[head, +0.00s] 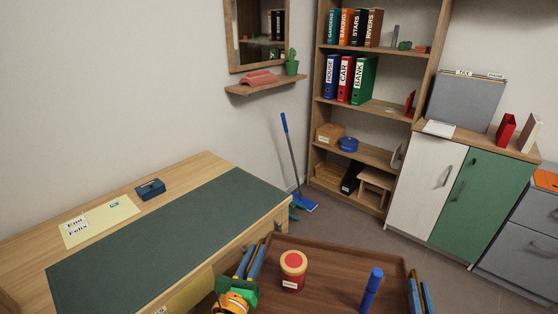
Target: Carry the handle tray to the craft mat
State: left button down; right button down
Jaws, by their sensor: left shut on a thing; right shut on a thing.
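The handle tray (335,262) is a brown wooden tray at the bottom of the head view, in front of the desk's right end. The craft mat (170,240) is the dark green sheet lying along the desk. My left gripper (254,262) is shut on the tray's left side. My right gripper (420,296) is shut on its right side. A jar with a red lid (292,270) and a blue upright object (371,290) stand on the tray. An orange and green item (236,297) shows by the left gripper. The tray's near edge is out of frame.
A dark blue box (150,189) and a pale yellow name sheet (100,221) lie on the desk (190,170) behind the mat. The mat looks bare. A blue broom (292,155) leans behind the desk. A bookshelf (325,60) and cabinets (480,200) stand at the right.

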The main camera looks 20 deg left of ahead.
aim_at(183, 228)
jog(key=i+u, duration=0.25)
jog(key=u, duration=0.2)
jog(key=i+u, duration=0.4)
jog(key=i+l+u, duration=0.15)
jog(key=u, duration=0.3)
jog(key=i+l+u, duration=0.2)
jog(key=u, duration=0.25)
jog(key=i+l+u, duration=0.2)
jog(key=u, duration=0.2)
